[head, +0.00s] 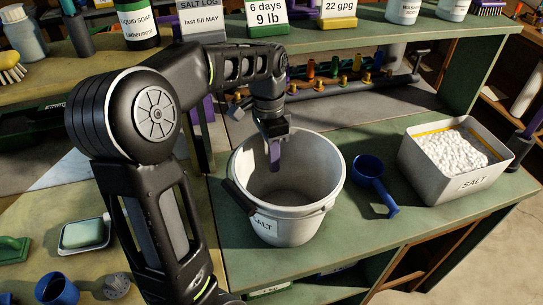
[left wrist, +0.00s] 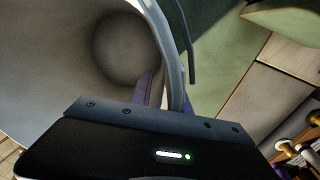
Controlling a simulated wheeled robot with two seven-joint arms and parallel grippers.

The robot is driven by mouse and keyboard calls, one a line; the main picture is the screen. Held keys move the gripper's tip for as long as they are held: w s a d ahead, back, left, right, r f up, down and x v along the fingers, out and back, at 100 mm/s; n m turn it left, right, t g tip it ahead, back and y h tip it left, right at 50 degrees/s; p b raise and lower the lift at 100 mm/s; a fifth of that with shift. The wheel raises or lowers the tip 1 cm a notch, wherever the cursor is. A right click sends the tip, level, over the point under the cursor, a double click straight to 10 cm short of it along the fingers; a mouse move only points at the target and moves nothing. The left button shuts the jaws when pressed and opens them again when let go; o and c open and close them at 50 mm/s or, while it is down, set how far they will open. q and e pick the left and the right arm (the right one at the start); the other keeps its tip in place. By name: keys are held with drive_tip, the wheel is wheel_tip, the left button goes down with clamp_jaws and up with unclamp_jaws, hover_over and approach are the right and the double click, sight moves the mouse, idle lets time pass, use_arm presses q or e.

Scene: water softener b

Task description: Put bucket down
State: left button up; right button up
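The bucket (head: 314,215) is light grey with a SALT label and a dark handle grip. It is empty inside and looks upright at the green bench top (head: 240,261). I cannot tell whether its base touches the bench. My left gripper (head: 275,152) is at the bucket's far rim, with one purple finger inside the wall. In the left wrist view, the bucket (left wrist: 55,65) opens to the left, and its rim runs between the two purple fingers of my left gripper (left wrist: 165,92). The gripper looks shut on the rim. My right gripper is not in view.
A blue scoop (head: 370,172) lies close to the right of the bucket. A grey SALT bin (head: 460,187) full of white pellets stands farther right. A raised shelf (head: 349,37) with cards and bottles is behind. The bench's front edge is close below the bucket.

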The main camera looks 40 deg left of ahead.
use_arm(q)
drive_tip(key=r, duration=0.2)
drive_tip(key=r+p, duration=0.1)
drive_tip(key=r, duration=0.3)
drive_tip(key=shift+w+a+r+p, duration=0.2)
drive_tip(key=shift+a+r+p, duration=0.1)
drive_tip(key=shift+r+p, duration=0.05)
drive_tip(key=shift+a+r+p, duration=0.1)
drive_tip(key=shift+r+p, duration=0.5)
drive_tip(key=shift+p, duration=0.05)
